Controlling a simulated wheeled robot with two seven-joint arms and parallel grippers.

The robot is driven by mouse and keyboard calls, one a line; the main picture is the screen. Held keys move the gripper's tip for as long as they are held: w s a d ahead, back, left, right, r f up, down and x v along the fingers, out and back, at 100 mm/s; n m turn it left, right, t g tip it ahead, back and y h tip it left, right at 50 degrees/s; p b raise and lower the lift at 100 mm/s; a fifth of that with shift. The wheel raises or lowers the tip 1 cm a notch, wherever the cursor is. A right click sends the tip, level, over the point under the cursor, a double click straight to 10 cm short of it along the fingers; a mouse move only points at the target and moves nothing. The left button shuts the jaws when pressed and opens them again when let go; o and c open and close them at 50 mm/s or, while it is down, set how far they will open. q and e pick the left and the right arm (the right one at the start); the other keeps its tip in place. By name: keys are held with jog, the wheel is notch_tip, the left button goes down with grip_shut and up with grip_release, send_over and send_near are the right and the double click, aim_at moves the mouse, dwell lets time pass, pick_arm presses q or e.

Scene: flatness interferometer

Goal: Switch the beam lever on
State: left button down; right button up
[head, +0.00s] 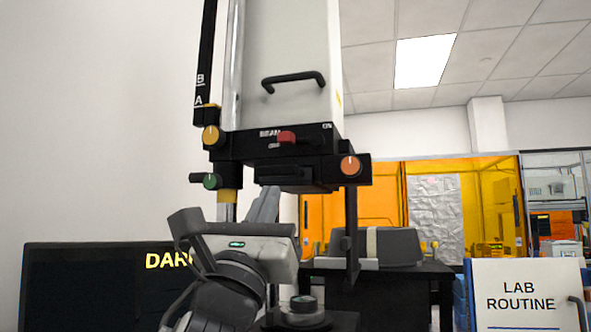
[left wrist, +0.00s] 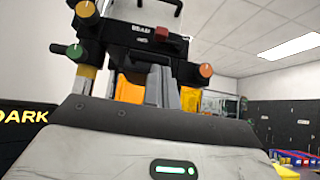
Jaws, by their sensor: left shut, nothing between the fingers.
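The beam lever (head: 287,137) is a red knob on the black front panel of the interferometer head (head: 300,150). It sits left of the panel's middle, beside the small lettering under the BEAM label, with the ON mark at the panel's right end. The lever also shows in the left wrist view (left wrist: 161,33). My left gripper (head: 268,202) points up below the panel, shut and empty, apart from the lever. Its grey fingers show in the left wrist view (left wrist: 158,82), below the panel. My right gripper is not in view.
Yellow (head: 211,135), green (head: 211,181) and orange (head: 350,166) knobs flank the panel. A black handle (head: 293,80) is above. A dark screen (head: 90,285) reading DARK stands at left, partly covered by my arm. A LAB ROUTINE board (head: 520,290) stands at right.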

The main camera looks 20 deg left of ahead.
pick_arm(q)
jog(key=p, duration=0.3)
send_near(290, 145)
jog(key=x, duration=0.4)
jog(key=shift+w+r, duration=0.6)
jog(key=shift+w, duration=0.15)
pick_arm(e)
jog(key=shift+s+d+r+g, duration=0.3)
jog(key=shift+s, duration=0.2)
pick_arm(q)
jog(key=shift+w, duration=0.1)
